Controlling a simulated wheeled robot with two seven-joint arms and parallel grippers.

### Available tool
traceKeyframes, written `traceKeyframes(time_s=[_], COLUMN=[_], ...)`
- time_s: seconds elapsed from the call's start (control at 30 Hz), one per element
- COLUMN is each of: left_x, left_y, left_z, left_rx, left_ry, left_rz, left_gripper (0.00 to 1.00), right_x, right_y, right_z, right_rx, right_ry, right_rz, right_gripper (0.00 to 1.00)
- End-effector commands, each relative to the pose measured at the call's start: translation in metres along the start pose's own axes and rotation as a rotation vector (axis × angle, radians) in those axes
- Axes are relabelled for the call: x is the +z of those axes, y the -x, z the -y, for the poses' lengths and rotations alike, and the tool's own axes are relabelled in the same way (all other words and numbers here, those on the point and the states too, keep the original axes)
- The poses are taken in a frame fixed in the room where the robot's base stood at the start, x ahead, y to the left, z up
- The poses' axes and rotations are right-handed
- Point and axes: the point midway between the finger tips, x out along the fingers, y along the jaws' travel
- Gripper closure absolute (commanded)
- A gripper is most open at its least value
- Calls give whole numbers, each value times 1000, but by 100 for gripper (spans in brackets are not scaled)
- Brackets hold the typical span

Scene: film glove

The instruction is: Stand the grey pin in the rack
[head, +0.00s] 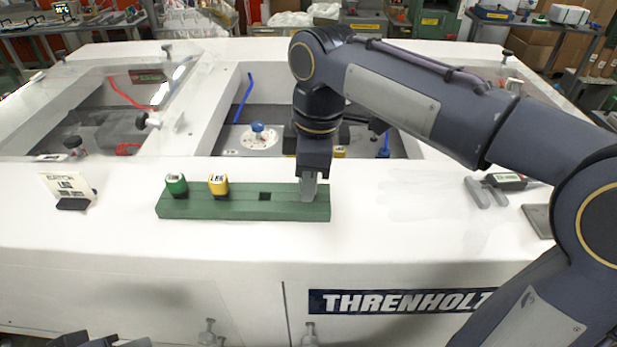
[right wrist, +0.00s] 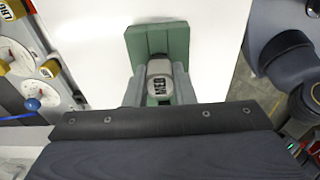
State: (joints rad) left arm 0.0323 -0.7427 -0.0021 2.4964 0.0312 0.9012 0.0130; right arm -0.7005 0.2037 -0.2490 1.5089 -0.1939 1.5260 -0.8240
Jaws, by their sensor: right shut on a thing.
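The rack (head: 240,209) is a long green block lying on the white worktop; its end also shows in the right wrist view (right wrist: 148,40). A green-capped pin (head: 176,185) and a yellow-capped pin (head: 218,186) stand in its left part. An empty square hole (head: 265,196) lies to their right. My right gripper (head: 309,188) points straight down over the rack's right end, fingertips close to its top. It is shut on the grey pin (right wrist: 160,75), whose labelled top shows between the fingers. The pin looks upright; its lower end is hidden, so I cannot tell how deep it sits.
A small label card (head: 70,190) stands left of the rack. A grey forked item (head: 487,191) lies to the right. Behind the rack are recessed bays with a blue-knobbed dial (head: 258,136). The worktop in front of the rack is clear.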

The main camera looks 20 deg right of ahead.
Motion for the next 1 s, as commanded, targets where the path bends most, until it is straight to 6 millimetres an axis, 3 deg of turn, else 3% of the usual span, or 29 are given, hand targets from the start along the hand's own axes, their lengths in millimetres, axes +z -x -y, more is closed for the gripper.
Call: traceKeyframes(time_s=[0.27,0.3,0.43,0.8,1.0], left_x=[1,1,1,0,-1], left_y=[-2,-1,-1,1,2], left_z=[1,1,0,0,-1], left_rx=[0,0,0,0,0], left_ry=[0,0,0,0,0], left_rz=[0,0,0,0,0], left_gripper=[64,64,64,64,64], right_x=[0,0,0,-1,-1], right_y=[-4,-2,-2,4,38], right_z=[0,0,0,0,-1], right_rx=[0,0,0,1,3], right_ry=[-1,-1,-1,0,-1], right_rz=[0,0,0,-1,-4], right_gripper=[100,72,56,56,56])
